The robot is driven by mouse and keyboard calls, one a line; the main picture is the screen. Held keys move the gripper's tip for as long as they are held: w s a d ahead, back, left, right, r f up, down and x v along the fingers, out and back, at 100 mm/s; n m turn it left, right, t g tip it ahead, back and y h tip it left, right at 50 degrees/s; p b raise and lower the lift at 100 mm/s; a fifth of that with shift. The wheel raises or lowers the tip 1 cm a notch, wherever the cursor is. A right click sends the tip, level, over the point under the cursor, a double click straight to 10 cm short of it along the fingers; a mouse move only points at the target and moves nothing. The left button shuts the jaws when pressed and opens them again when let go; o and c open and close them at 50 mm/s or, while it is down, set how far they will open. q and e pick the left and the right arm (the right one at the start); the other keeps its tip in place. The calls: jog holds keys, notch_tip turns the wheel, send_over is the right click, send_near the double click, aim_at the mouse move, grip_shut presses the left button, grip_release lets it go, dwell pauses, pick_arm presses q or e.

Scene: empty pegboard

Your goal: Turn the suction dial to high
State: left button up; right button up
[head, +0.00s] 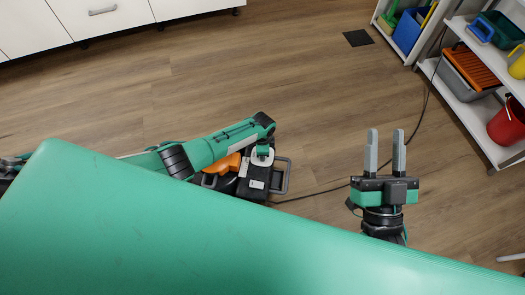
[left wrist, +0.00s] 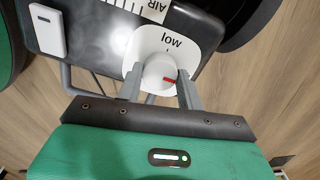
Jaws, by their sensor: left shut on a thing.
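The word "low" is printed on the plate. My left gripper (left wrist: 160,82) is shut on the dial, one finger on each side. In the head view, the black and orange vacuum (head: 249,186) stands on the floor below my left gripper, which partly covers it. My right gripper (head: 385,137) is open and empty, to the right of the vacuum.
A dark cable (head: 317,192) runs over the wood floor from the vacuum toward the shelves (head: 462,103) at the right. The shelves hold bins and a red bucket (head: 508,121). White drawers (head: 98,14) stand at the back left. The middle floor is clear.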

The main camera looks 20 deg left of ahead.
pick_arm(q)
jog(key=o, duration=1)
jog(key=shift+r, duration=0.1)
jog(key=shift+r, duration=0.25)
notch_tip(320, 180, up, 4)
jog(key=shift+r+p, duration=0.1)
jog(key=shift+p, duration=1.1)
notch_tip(320, 180, up, 4)
jog(key=shift+f+p, duration=0.15)
jog(key=shift+p, duration=0.65)
jog(key=shift+r+p, duration=0.9)
jog(key=shift+r, duration=1.7)
pick_arm(e)
jog(key=s+f+g+h, duration=0.1)
jog(key=s+f+g, duration=0.1)
jog(key=f+g, duration=0.4)
jog(key=s+f+g+h, duration=0.1)
jog(key=s+f+g, duration=0.1)
jog(key=f+g, duration=0.5)
jog(key=shift+s+a+f+n+h, duration=0.3)
jog(key=shift+f, duration=1.3)
